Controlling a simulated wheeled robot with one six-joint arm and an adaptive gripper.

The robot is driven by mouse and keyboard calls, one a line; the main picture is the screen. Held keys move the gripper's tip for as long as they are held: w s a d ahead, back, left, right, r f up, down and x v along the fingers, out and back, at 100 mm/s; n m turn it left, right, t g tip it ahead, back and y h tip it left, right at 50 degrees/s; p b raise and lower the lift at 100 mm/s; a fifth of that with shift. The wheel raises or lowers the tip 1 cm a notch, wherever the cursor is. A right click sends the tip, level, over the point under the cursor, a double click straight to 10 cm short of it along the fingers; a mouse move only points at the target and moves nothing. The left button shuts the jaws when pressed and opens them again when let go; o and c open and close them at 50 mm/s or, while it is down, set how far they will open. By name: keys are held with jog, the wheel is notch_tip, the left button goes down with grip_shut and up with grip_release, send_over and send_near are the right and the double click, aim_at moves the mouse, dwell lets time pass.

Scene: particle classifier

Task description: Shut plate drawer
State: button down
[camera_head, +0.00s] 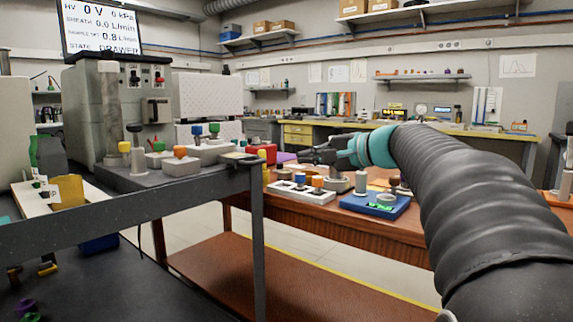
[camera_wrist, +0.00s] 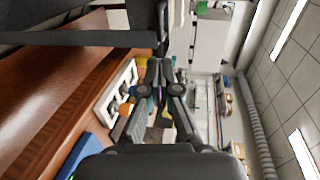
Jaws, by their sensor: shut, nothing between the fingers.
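A grey instrument cabinet (camera_head: 84,115) stands at the left in the head view, with knobs and a dark square fitting (camera_head: 156,110) on its front. The screen (camera_head: 100,26) on top reads 0 V, 0 kPa and "STATE DRAWER". I cannot make out the plate drawer clearly in either view. My gripper (camera_head: 312,152) is in mid-picture, right of the cabinet and apart from it, above the far part of the brown table. In the wrist view my gripper (camera_wrist: 162,66) has its fingers together with nothing seen between them.
A dark bench edge (camera_head: 130,200) crosses the left foreground. Capped vials in pale blocks (camera_head: 182,165) stand near the cabinet. A white rack (camera_head: 300,192) and a blue device (camera_head: 376,204) sit on the brown table (camera_head: 405,235) below my arm. Open floor shows between the tables.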

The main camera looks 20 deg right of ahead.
send_near(242, 156)
jog(key=shift+w+a+f, duration=0.1)
jog(key=shift+f, duration=0.5)
jog(key=shift+w+a+f, duration=0.1)
jog(key=shift+f, duration=0.45)
jog(key=shift+w, duration=0.1)
jog(key=x, duration=0.3)
jog(key=r+p+x, duration=0.1)
jog(key=x, duration=0.2)
jog(key=r+p+x, duration=0.1)
jog(key=x, duration=0.2)
jog(key=shift+w+a, duration=0.4)
jog(key=shift+s, duration=0.1)
